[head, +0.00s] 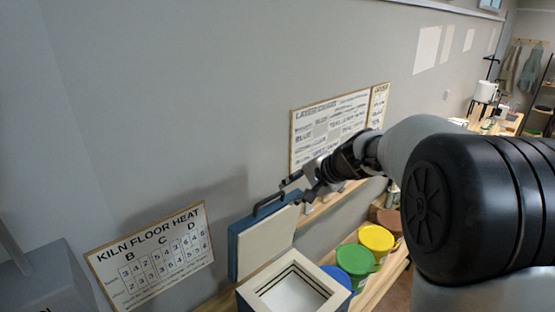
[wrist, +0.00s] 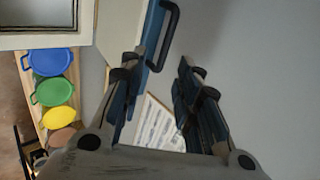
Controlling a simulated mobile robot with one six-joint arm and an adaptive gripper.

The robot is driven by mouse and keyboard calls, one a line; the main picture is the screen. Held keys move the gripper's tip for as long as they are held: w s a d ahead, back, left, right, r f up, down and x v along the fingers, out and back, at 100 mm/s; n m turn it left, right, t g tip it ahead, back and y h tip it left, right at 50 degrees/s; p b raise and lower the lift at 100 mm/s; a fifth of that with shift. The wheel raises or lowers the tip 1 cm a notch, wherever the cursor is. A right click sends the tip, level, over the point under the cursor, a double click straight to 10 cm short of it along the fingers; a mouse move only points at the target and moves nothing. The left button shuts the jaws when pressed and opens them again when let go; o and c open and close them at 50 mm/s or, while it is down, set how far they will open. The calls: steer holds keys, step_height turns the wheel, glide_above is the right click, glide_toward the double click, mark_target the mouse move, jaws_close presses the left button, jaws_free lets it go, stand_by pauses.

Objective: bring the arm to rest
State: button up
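My gripper (head: 297,187) is at the upper right of an upright blue-edged lid (head: 264,240), close to its dark handle (head: 268,203). In the wrist view my gripper (wrist: 160,63) has its two fingers spread apart, with nothing held between them. The handle (wrist: 174,30) shows just beyond the fingertips, nearer the left finger. Whether a finger touches the lid, I cannot tell. My arm reaches in from the right.
The open kiln box (head: 290,285) stands below the lid. Blue (head: 338,275), green (head: 355,262) and yellow (head: 376,240) tubs stand in a row beside it. The wall carries a kiln chart (head: 150,255) and a layer chart (head: 325,125).

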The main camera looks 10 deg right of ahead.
steer(key=s+a+f+n+g+h+b, duration=0.1)
steer(key=s+f+n+b, duration=0.2)
steer(key=s, duration=0.4)
steer(key=s+a+f+n+b, duration=0.1)
steer(key=s+f+b, duration=0.3)
steer(key=s+b, duration=0.25)
steer(key=s+a+f+n+g+h+b, duration=0.1)
steer(key=s+f+n+b, duration=0.2)
steer(key=s, duration=0.4)
steer(key=s+d+f+n+h+b, duration=0.1)
steer(key=s+d+f+b, duration=0.1)
steer(key=s+f+b, duration=0.4)
steer(key=s+d+f+n+h+b, duration=0.2)
steer(key=s+f+b, duration=0.4)
steer(key=s+f, duration=0.4)
steer(key=shift+s+d+f+g+b, duration=0.3)
steer(key=shift+s+d+f, duration=0.15)
steer(key=shift+s, duration=0.8)
